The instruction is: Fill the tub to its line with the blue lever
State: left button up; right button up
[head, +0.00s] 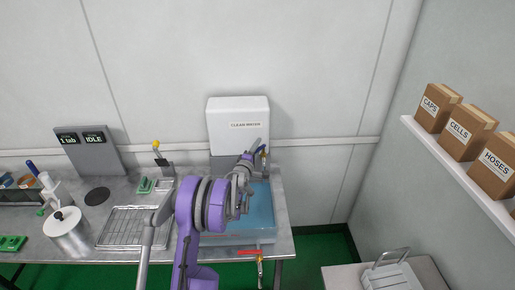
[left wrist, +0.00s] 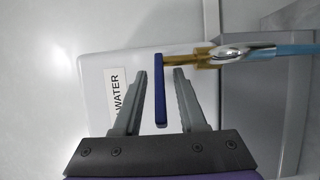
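The blue lever (left wrist: 160,90) sits on a brass tap (left wrist: 205,58) in front of the white clean water tank (head: 238,112). My left gripper (left wrist: 164,75) is open, its fingers on either side of the lever with a small gap on each side. A light blue strip (left wrist: 295,50), seemingly water, leaves the tap's chrome spout (left wrist: 245,51). The clear tub (head: 262,205) below shows blue water in the head view. My left arm hides part of the tub there, and I cannot make out its line. My right gripper is not in view.
A red lever (head: 247,254) on a brass valve sits below the tub at the bench's front. A wire rack (head: 130,228) and a metal canister (head: 68,232) stand to the left. A display panel (head: 88,148) stands behind. Labelled boxes (head: 467,135) sit on the right shelf.

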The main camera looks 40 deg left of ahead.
pick_arm(q)
jog(key=v, duration=1.1)
jog(key=shift+b, duration=0.45)
jog(key=shift+w, duration=0.1)
